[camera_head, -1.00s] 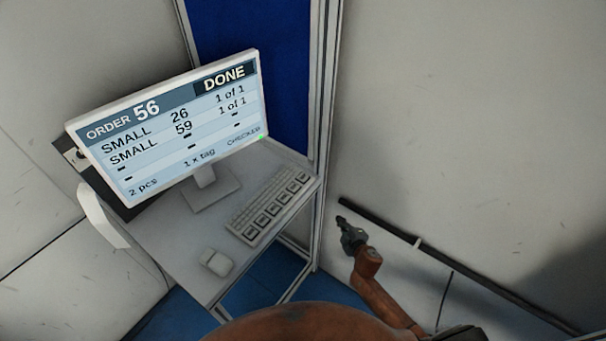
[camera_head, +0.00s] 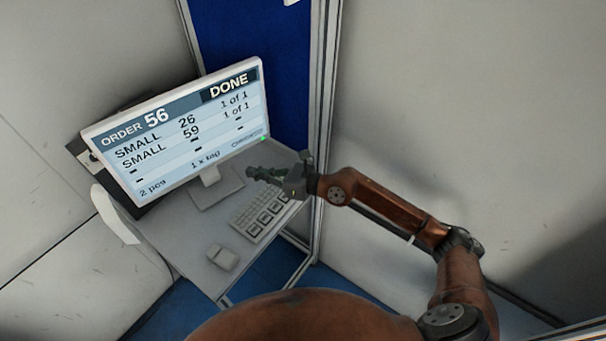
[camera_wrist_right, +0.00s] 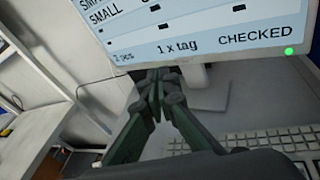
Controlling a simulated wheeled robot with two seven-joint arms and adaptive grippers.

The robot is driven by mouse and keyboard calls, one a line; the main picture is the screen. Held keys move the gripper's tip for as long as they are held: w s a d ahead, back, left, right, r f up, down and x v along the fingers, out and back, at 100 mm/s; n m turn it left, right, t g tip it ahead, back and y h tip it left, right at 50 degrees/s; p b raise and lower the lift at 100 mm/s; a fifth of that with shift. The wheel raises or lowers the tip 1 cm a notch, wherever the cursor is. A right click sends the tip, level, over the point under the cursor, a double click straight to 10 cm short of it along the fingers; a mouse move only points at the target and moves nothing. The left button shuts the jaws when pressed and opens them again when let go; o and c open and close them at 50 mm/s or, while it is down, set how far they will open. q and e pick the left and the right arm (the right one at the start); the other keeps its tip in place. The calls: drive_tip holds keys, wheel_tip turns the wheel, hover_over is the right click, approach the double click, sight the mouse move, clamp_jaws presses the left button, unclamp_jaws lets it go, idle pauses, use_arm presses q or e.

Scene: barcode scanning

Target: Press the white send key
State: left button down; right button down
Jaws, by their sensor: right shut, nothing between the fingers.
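A white keyboard (camera_head: 246,221) lies on the small desk below the monitor, with a row of larger pale keys along its front edge. I cannot tell which of these is the send key; part of the keyboard is hidden behind my right gripper. It also shows at the lower right in the right wrist view (camera_wrist_right: 285,140). My right gripper (camera_head: 252,173) is shut and empty, above the desk between the monitor and the keyboard's far end. Its fingers show in the right wrist view (camera_wrist_right: 155,100), pointing towards the monitor stand. My left gripper is not in view.
The monitor (camera_head: 185,135) shows order 56, DONE and CHECKED, with a green light at its lower right corner. A white mouse (camera_head: 222,257) lies left of the keyboard. A metal post (camera_head: 322,120) and a grey wall stand right of the desk.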

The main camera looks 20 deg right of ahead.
drive_tip(key=w+d+f+n+h, duration=0.2)
drive_tip(key=w+d+f+h, duration=0.2)
drive_tip(key=d, duration=0.5)
drive_tip(key=w+d+f+n+h, duration=0.2)
drive_tip(key=w+d+f+h, duration=0.3)
drive_tip(key=d, duration=0.4)
drive_tip(key=shift+w+g+h, duration=0.4)
drive_tip(key=shift+w+h, duration=0.1)
drive_tip(key=shift+w, duration=0.25)
drive_tip(key=shift+a+f, duration=0.1)
drive_tip(key=shift+f, duration=0.05)
wheel_tip(320, 180, down, 8)
drive_tip(key=b, duration=0.2)
drive_tip(key=shift+b, duration=0.35)
drive_tip(key=shift+f+b, duration=0.35)
drive_tip(key=shift+b, duration=0.2)
